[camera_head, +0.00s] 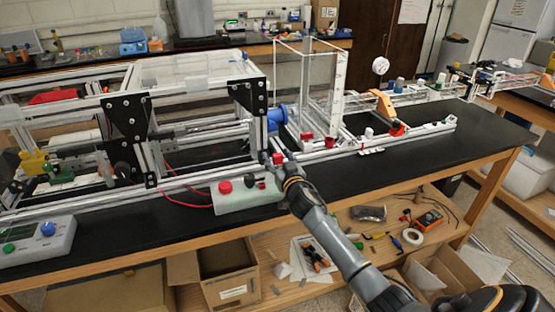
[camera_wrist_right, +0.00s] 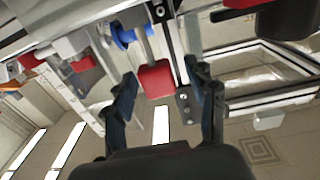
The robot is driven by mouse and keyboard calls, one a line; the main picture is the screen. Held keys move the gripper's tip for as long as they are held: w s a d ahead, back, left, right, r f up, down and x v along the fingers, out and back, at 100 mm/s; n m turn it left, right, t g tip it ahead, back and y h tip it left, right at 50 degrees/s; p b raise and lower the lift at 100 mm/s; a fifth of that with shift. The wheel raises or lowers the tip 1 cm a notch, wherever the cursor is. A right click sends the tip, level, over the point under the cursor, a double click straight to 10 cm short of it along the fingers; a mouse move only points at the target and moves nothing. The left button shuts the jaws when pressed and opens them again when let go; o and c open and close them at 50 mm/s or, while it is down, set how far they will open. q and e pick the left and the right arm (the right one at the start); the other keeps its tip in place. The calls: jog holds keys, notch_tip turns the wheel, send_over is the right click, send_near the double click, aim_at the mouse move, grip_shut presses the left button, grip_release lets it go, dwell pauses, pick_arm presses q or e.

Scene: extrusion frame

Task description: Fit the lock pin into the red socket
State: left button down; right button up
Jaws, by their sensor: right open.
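My right gripper (camera_head: 274,160) reaches from the lower right to the front rail of the extrusion frame. Its fingers (camera_wrist_right: 161,98) are spread, with a red block (camera_wrist_right: 155,79) showing between them in the right wrist view. A grey rod runs up from this block. In the head view a red part (camera_head: 277,158) shows at the fingertips. Two more red parts, one at the post's foot (camera_head: 306,136) and one to its right (camera_head: 330,142), stand on the frame. I cannot tell which red part is the socket, or pick out the lock pin. My left gripper is not in view.
A blue round part (camera_head: 277,117) sits on the frame behind my right gripper. A pale box with a red button (camera_head: 225,187) lies at the bench's front edge, left of the gripper. The black benchtop (camera_head: 400,160) is clear at the right front.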

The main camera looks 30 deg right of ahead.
jog(key=shift+c, duration=0.2)
grip_shut()
jog(key=shift+r, duration=0.1)
